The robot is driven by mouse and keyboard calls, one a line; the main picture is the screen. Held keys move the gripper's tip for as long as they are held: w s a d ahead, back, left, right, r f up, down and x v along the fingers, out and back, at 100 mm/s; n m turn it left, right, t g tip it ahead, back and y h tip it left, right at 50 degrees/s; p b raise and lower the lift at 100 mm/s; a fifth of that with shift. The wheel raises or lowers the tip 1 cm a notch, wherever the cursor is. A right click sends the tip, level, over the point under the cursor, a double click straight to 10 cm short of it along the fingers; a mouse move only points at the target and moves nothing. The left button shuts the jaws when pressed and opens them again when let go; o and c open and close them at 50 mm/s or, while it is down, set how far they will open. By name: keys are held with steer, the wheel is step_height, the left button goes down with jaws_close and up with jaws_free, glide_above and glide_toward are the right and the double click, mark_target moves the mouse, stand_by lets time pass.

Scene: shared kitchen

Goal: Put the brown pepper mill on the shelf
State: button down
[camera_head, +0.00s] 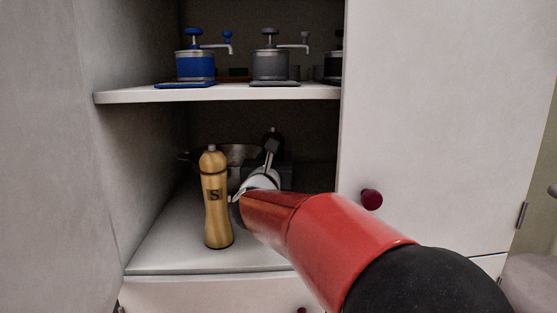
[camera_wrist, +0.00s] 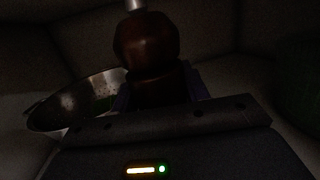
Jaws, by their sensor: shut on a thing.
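The brown pepper mill (camera_wrist: 147,42) stands large in the wrist view, dark brown with a metal tip. My gripper (camera_wrist: 160,90) is shut on its body, with a finger on each side. In the head view my gripper (camera_head: 268,168) is inside the lower compartment of the open cupboard. The dark top of the mill (camera_head: 272,134) shows just behind it; the rest is hidden. The upper shelf (camera_head: 215,95) is a white board above my gripper. The lower shelf (camera_head: 165,245) is the compartment's white floor. I cannot tell whether the mill touches it.
A light wooden mill marked S (camera_head: 216,215) stands upright on the lower shelf, close left of my gripper. A metal pan (camera_head: 238,151) is behind; it also shows in the wrist view (camera_wrist: 70,105). Blue (camera_head: 195,67) and grey (camera_head: 270,66) cranked devices occupy the upper shelf. A door (camera_head: 440,110) borders the right.

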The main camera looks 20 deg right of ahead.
steer(key=shift+f, duration=0.45)
steer(key=c, duration=0.7)
jaws_free()
steer(key=shift+f, duration=0.1)
steer(key=b+v, duration=0.2)
steer(key=v, duration=1)
steer(key=shift+s, duration=0.1)
